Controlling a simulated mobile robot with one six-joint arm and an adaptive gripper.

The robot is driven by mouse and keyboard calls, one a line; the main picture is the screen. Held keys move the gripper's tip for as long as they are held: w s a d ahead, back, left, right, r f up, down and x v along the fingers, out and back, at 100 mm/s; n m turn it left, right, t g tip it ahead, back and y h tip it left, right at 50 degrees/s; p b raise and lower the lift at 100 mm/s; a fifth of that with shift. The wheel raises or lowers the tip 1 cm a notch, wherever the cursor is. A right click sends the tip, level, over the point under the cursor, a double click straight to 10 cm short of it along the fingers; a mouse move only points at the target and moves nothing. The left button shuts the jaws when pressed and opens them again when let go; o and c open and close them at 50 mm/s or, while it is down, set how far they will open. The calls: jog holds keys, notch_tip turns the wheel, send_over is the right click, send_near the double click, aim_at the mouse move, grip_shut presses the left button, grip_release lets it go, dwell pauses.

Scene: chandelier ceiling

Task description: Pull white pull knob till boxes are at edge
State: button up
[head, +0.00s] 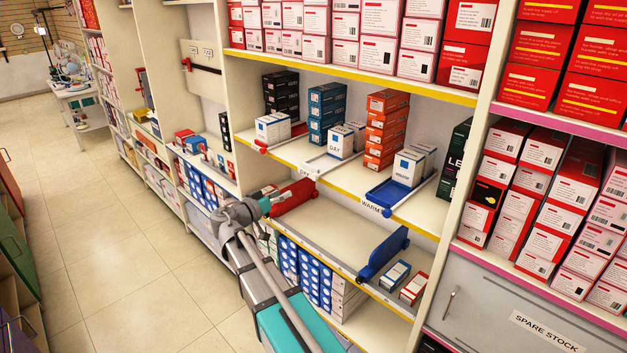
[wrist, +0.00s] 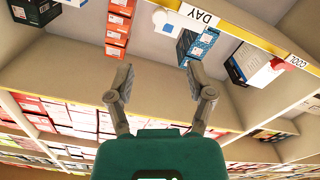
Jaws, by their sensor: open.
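The white pull knob (wrist: 160,16) shows near the top of the wrist view, beside the DAY label (wrist: 203,14); this view is upside down. In the head view, the white tray (head: 322,166) extends back from the shelf front, with white boxes (head: 340,142) standing towards its rear. Bare tray lies between the boxes and the front edge. My gripper (wrist: 158,78) is open and empty, its two fingers spread, apart from the knob. In the head view, my gripper (head: 272,198) is below and left of the white tray; its fingertips are hard to make out there.
A blue tray (head: 392,195) labelled WARM is to the right, a red tray (head: 290,140) to the left. Teal (head: 326,108) and orange (head: 386,128) box stacks stand behind. Red (head: 293,198) and blue (head: 384,253) panels rise from the lower shelf. Floor is clear at left.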

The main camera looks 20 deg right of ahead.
aim_at(313, 178)
jog(key=shift+d, duration=0.15)
jog(key=x, duration=1.3)
jog(key=shift+w+d, duration=0.1)
jog(key=shift+d, duration=0.15)
jog(key=shift+c, duration=0.2)
jog(key=shift+f, duration=0.1)
grip_shut()
